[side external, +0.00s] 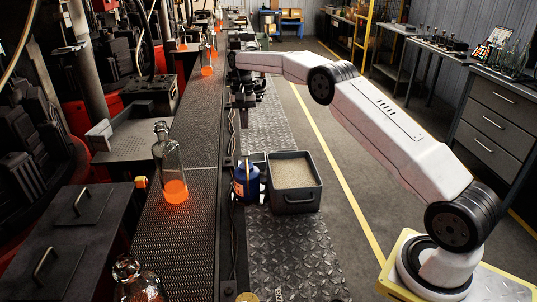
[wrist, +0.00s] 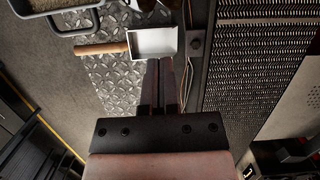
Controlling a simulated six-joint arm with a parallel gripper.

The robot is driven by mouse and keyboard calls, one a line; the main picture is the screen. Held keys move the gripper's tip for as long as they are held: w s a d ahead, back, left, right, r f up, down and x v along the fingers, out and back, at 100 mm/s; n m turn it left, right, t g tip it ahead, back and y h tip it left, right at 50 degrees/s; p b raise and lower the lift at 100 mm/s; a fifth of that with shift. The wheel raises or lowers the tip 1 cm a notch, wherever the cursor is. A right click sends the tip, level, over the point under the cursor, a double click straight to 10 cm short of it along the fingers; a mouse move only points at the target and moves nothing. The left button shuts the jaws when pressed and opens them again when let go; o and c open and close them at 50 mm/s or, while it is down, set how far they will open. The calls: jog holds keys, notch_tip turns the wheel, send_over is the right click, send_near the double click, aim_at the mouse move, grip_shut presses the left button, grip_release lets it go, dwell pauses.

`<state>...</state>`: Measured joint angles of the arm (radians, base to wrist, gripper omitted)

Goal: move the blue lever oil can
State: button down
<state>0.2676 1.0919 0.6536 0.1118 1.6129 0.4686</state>
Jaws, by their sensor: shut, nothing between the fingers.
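The blue lever oil can (side external: 243,183) stands upright in the side external view, on the ledge beside the conveyor and against the left side of a sand-filled dark bin (side external: 297,200). I cannot make the can out in the wrist view. My gripper (side external: 243,122) is beyond the can and above the same ledge, apart from it and pointing down. In the wrist view my gripper (wrist: 162,65) has its two fingers together with nothing between them. The fingertips overlap the near edge of a white scoop in that view; I cannot tell whether they touch it.
The white scoop (wrist: 152,42) has a wooden handle (wrist: 101,48) pointing left. The conveyor (side external: 181,228) runs alongside, carrying glowing bottles, one of them near the can (side external: 170,165). The bin's corner (wrist: 66,22) shows at upper left. Tread plate (side external: 292,255) nearer the camera is mostly clear.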

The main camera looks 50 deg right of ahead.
aim_at(247, 176)
jog(key=shift+f, duration=0.95)
jog(key=shift+f, duration=0.15)
jog(key=x, duration=1)
jog(key=shift+s, duration=0.15)
jog(key=shift+s+a, duration=0.15)
jog(key=shift+a, duration=0.05)
jog(key=shift+s+a, duration=1.1)
jog(key=shift+s, duration=0.15)
jog(key=shift+a, duration=0.1)
jog(key=shift+s+a, duration=2.05)
jog(key=shift+s, duration=0.2)
jog(key=shift+s+a, duration=2.1)
jog(key=shift+s, duration=0.2)
jog(key=shift+d, duration=0.1)
